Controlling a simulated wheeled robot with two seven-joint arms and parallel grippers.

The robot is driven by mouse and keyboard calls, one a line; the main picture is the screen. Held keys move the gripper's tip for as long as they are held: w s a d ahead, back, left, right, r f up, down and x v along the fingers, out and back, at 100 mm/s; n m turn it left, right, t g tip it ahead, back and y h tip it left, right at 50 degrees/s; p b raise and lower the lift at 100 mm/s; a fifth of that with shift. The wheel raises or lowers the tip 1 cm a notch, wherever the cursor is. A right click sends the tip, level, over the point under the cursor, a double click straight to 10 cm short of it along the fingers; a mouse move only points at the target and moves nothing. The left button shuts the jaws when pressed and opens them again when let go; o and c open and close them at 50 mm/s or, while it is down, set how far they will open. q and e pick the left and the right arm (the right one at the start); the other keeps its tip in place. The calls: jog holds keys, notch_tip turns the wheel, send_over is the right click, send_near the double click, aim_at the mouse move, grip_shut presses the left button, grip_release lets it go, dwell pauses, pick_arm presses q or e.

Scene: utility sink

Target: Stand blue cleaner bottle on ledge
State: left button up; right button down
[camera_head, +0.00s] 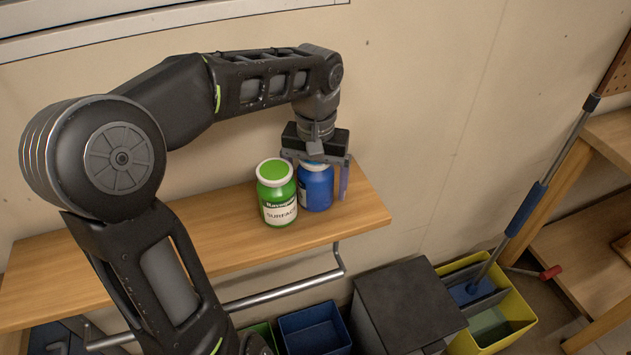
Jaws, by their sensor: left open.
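The blue cleaner bottle (315,190) stands upright on the wooden ledge (225,233), near its right end. My left gripper (321,182) points down over the bottle from above. Its jaws are open, with a finger at the bottle's right side and the bottle between them. The bottle's top is partly hidden by the gripper. A green bottle (277,200) with a white label stands upright just left of the blue one, very close to it. My right gripper is not in view.
A metal rail (285,289) runs under the ledge's front. Below are a blue bin (314,330), a dark box (408,303) and a yellow bucket (517,312) with a mop. The wall stands close behind the ledge. The ledge's middle is clear.

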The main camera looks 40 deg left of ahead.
pick_arm(q)
jog(key=shift+r, duration=0.15)
notch_tip(320, 180, up, 7)
jog(key=shift+f+p, duration=0.15)
jog(key=shift+p, duration=0.15)
notch_tip(320, 180, up, 5)
jog(key=p, duration=0.5)
jog(key=shift+r+p, duration=0.2)
jog(key=shift+p, duration=0.2)
